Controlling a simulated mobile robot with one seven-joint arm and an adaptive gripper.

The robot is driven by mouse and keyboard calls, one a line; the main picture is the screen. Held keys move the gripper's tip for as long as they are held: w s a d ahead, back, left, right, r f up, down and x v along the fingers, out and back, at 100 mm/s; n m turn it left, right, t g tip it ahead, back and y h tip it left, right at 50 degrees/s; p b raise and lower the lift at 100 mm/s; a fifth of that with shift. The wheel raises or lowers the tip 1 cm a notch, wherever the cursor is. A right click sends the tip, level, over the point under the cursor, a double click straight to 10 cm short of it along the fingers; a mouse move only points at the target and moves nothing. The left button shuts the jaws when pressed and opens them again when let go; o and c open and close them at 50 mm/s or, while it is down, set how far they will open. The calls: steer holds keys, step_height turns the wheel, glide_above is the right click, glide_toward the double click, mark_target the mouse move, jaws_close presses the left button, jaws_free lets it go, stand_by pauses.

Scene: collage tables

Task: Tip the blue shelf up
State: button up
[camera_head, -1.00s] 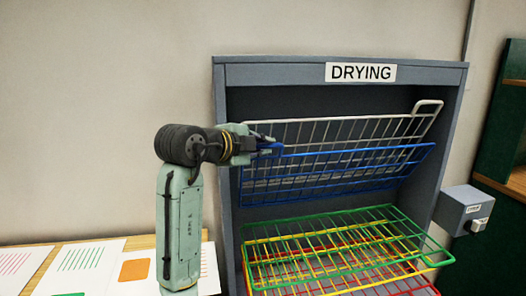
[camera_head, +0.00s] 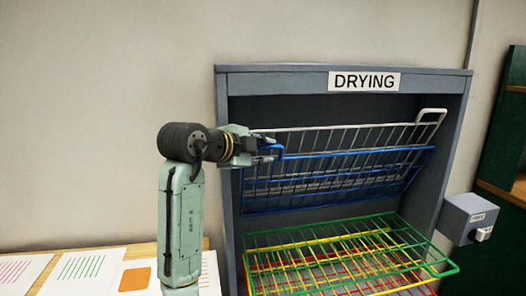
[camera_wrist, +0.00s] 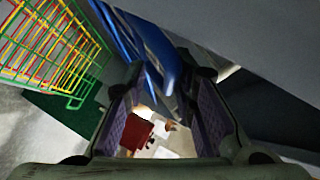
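The blue shelf (camera_head: 335,180) is a wire rack tilted steeply up inside the drying cabinet, close in front of the tilted white shelf (camera_head: 350,138). A blue handle loop sticks out at its upper left corner. My gripper (camera_head: 268,150) is at that loop, with its fingers spread above and below it. In the wrist view the fingers (camera_wrist: 160,105) stand apart with a clear gap. Blue rods (camera_wrist: 150,50) show near the tip of the right-hand finger. Whether a finger touches the loop cannot be told.
Below, the green shelf (camera_head: 330,238) lies flat with yellow and red shelves under it. The grey cabinet (camera_head: 228,180) has a side wall close to my gripper. A table with paper sheets (camera_head: 80,268) is at left. A small grey box (camera_head: 468,217) is at right.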

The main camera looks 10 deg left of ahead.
steer(key=shift+r, duration=0.15)
steer(key=v, duration=0.8)
stand_by(0.5)
